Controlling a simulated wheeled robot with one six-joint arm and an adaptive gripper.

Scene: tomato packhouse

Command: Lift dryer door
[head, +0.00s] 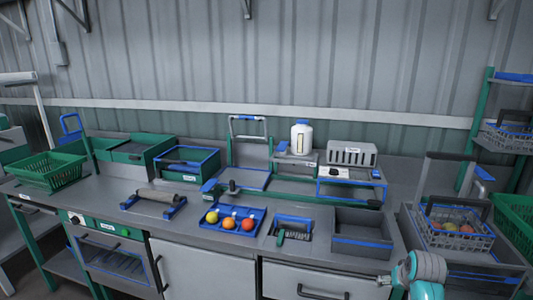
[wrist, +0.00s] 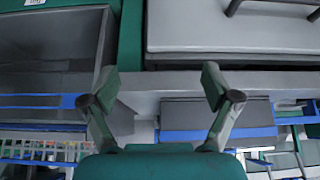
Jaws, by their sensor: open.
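The likely dryer is the unit under the left end of the bench in the head view, with a green control panel (head: 105,229) carrying a knob and a label. Below the panel is its door (head: 117,262), a dark window with blue trim, which looks shut. In the wrist view my gripper (wrist: 160,80) is open, its two fingers spread wide with nothing between them. A dark panel with a blue bar (wrist: 50,100) fills the left of that view; I cannot tell whether it is the dryer door.
The bench holds a green basket (head: 50,171), a roller (head: 156,195), a blue tray (head: 213,222) with several fruits, and a grey bin (head: 362,244). Cabinet doors with dark handles stand right of the dryer. A pale panel (wrist: 225,28) spans the wrist view's upper right.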

